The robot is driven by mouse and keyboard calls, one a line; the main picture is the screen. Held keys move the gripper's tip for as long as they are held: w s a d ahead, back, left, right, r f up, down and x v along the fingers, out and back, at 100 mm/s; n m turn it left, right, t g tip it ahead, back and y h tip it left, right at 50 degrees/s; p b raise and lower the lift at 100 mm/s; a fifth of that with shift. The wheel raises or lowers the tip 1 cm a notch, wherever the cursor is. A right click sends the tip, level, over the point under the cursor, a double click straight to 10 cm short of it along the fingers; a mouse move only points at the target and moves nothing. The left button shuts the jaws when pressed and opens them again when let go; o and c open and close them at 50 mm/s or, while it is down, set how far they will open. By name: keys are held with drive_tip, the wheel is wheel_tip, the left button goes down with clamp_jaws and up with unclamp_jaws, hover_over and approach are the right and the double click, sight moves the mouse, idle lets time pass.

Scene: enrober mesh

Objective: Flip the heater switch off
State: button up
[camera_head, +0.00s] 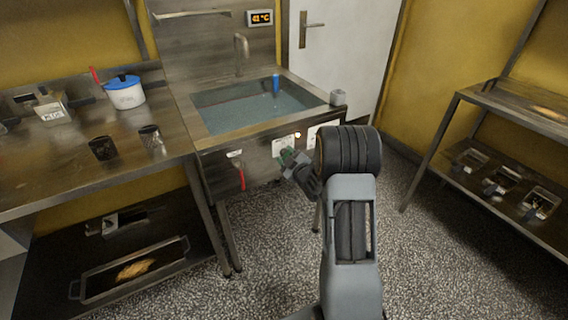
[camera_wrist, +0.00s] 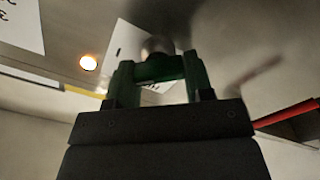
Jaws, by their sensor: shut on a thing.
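My gripper (camera_head: 287,157) is at the front panel of the sink bench, below the basin's right part. In the wrist view its green fingers (camera_wrist: 158,68) are closed around a small grey rounded piece, which looks like the heater switch (camera_wrist: 157,44). Most of the switch is hidden by the fingers, so its position cannot be told. A small lamp (camera_wrist: 88,62) on the panel glows orange; it also shows in the head view (camera_head: 297,134). White labels (camera_wrist: 22,25) with dark writing are stuck on the panel near it.
The sink (camera_head: 245,105) holds water and a blue item (camera_head: 276,84). A display (camera_head: 260,18) above reads about 41 °C. A red-handled tool (camera_head: 241,177) hangs on the panel left of my gripper. A grey cylinder (camera_head: 338,97) stands at the bench's right corner. Speckled floor is clear at right.

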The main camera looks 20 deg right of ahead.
drive_tip(key=n+b, duration=0.2)
drive_tip(key=b, duration=0.1)
drive_tip(key=f+n+b, duration=0.1)
drive_tip(key=n+b, duration=0.1)
drive_tip(key=b, duration=0.2)
drive_tip(key=n+b, duration=0.2)
drive_tip(key=b, duration=0.1)
drive_tip(key=shift+f, duration=0.3)
drive_tip(key=n+b, duration=0.2)
drive_tip(key=b, duration=0.2)
drive_tip(key=shift+r+n, duration=0.1)
drive_tip(key=shift+n, duration=0.2)
drive_tip(key=shift+r+n+b, duration=0.15)
drive_tip(key=shift+n+b, duration=0.35)
drive_tip(key=shift+b, duration=0.2)
drive_tip(key=shift+r, duration=0.1)
drive_tip(key=o, duration=0.6)
drive_tip(key=shift+d, duration=0.1)
drive_tip(key=o, duration=0.3)
drive_tip(key=shift+r, duration=0.1)
